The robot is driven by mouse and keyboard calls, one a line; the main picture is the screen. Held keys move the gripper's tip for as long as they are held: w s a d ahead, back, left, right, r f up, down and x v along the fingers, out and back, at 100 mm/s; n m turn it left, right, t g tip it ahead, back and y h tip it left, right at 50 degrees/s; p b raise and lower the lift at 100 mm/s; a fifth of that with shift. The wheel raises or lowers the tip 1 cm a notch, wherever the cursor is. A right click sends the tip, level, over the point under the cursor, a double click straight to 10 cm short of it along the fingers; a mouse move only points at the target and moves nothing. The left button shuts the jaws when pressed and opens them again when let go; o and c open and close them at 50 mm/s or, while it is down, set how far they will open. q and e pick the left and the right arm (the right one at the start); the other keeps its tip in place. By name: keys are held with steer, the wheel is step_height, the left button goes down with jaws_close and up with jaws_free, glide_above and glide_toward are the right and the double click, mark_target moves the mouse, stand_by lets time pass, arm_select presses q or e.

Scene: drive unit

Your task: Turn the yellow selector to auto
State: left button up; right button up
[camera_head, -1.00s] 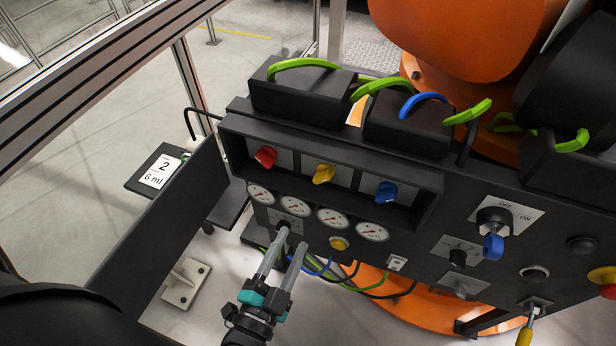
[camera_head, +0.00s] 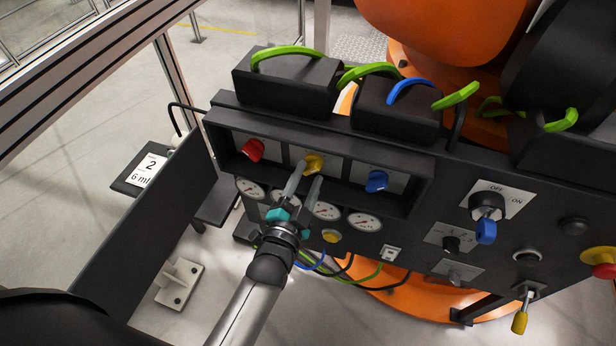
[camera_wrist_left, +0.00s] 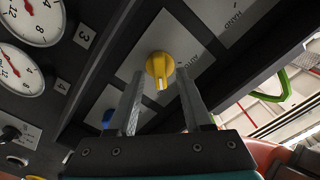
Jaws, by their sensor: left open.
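The yellow selector (camera_head: 314,164) is the middle of three knobs in the recessed panel in the head view. My left gripper (camera_head: 307,172) is open in front of it, its fingers pointing at the knob. In the left wrist view the yellow selector (camera_wrist_left: 160,68) shows just past and between the two fingertips of the left gripper (camera_wrist_left: 160,80), with a white mark on its pointer end. Whether the fingers touch it I cannot tell. My right gripper is not in view.
A red knob (camera_head: 253,150) and a blue knob (camera_head: 376,181) flank it in the recess. Round gauges (camera_head: 365,221) sit below the recess, whose frame overhangs the knobs. A blue key switch (camera_head: 486,231) and a red button (camera_head: 604,271) are farther right.

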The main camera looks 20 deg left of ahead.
arm_select(q)
steer(key=shift+w, duration=0.3)
steer(key=shift+c, duration=0.2)
jaws_close()
